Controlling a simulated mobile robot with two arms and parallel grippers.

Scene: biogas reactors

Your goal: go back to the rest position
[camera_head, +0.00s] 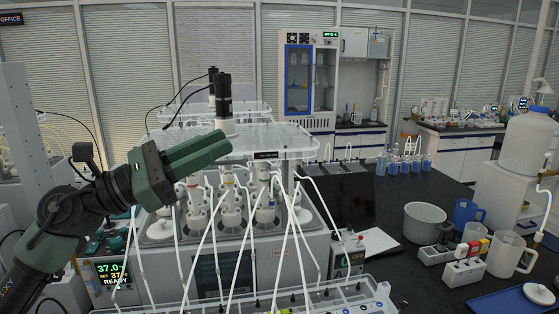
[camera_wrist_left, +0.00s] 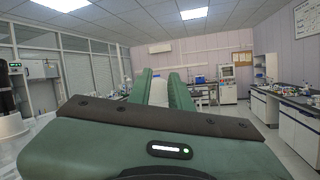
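My left gripper (camera_head: 218,146) is green, on a dark arm that comes in from the left. It is raised in front of the reactor unit, its fingers pointing up and to the right near the clear top shelf (camera_head: 285,142). In the head view its fingers overlap. In the left wrist view the two fingers (camera_wrist_left: 160,86) stand apart, with the far room showing between them. I see nothing held. My right gripper is in neither view.
The reactor unit (camera_head: 235,250) with vessels and white tubes stands close by the left arm. A dark bench holds a grey bowl (camera_head: 424,222), a blue jug (camera_head: 467,213), a white pitcher (camera_head: 506,254) and blue-filled bottles (camera_head: 405,164). A blue tray (camera_head: 510,302) lies front right.

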